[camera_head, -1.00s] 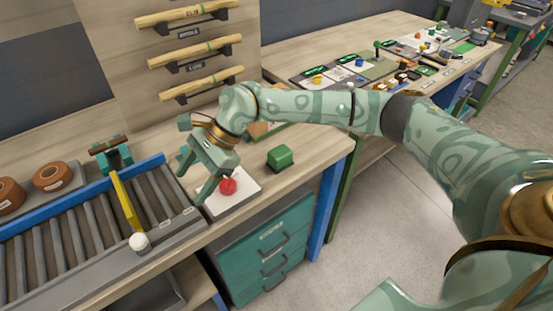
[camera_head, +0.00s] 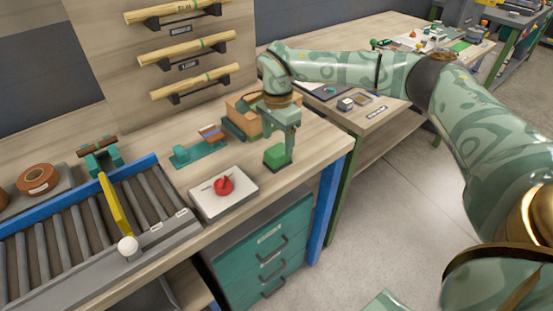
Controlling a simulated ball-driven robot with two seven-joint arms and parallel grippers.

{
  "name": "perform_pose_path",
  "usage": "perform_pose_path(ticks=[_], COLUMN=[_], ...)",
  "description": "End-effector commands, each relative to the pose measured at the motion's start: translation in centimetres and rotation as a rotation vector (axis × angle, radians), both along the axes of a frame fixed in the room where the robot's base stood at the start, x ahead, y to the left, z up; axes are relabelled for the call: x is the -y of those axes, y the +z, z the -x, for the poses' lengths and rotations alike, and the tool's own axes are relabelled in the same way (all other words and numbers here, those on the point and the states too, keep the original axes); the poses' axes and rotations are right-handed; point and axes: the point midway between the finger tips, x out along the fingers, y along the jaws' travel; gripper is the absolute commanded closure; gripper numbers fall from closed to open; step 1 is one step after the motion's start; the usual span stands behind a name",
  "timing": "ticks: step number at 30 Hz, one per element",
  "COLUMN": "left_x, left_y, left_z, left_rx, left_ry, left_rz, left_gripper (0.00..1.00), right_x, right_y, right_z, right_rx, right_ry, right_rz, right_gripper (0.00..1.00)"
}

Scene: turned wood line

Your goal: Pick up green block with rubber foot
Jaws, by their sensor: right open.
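The green block (camera_head: 277,157) stands on the wooden bench near its right end. My right gripper (camera_head: 280,141) is directly above it, pointing down, with its fingers open and reaching down at the block. The gripper covers the block's upper part, and I cannot tell whether the fingers touch it. The rubber foot cannot be made out. My left gripper is not in view.
A white plate with a red knob (camera_head: 223,187) lies left of the block. A teal fixture (camera_head: 199,148) and a wooden box (camera_head: 242,111) stand behind. A roller conveyor (camera_head: 60,235) with a yellow bar (camera_head: 115,207) fills the left. The bench edge is close in front.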

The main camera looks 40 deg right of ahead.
Motion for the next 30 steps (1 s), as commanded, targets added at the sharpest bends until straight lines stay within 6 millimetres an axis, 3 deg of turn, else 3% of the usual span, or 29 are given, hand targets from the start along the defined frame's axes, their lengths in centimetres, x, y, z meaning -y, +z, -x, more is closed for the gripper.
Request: perform_pose_path(ticks=[11,18,20,24,30], left_x=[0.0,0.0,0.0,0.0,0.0], left_y=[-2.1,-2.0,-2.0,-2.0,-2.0], left_z=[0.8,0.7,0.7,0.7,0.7], left_rx=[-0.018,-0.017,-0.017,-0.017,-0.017], left_ry=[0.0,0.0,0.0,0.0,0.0], left_rz=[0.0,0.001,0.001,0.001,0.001], left_gripper=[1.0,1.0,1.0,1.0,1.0], right_x=[-0.1,-0.1,-0.1,-0.2,-0.1], right_y=[-5.1,-5.2,-5.2,-5.2,-5.2], right_z=[0.3,0.3,0.3,0.3,0.3], right_rx=[-0.003,0.001,0.001,0.001,0.001], right_ry=[-0.001,0.0,0.0,0.0,0.0], right_rz=[-0.001,0.0,0.0,0.0,0.0], right_gripper=[0.33,0.33,0.47,0.84,0.83])
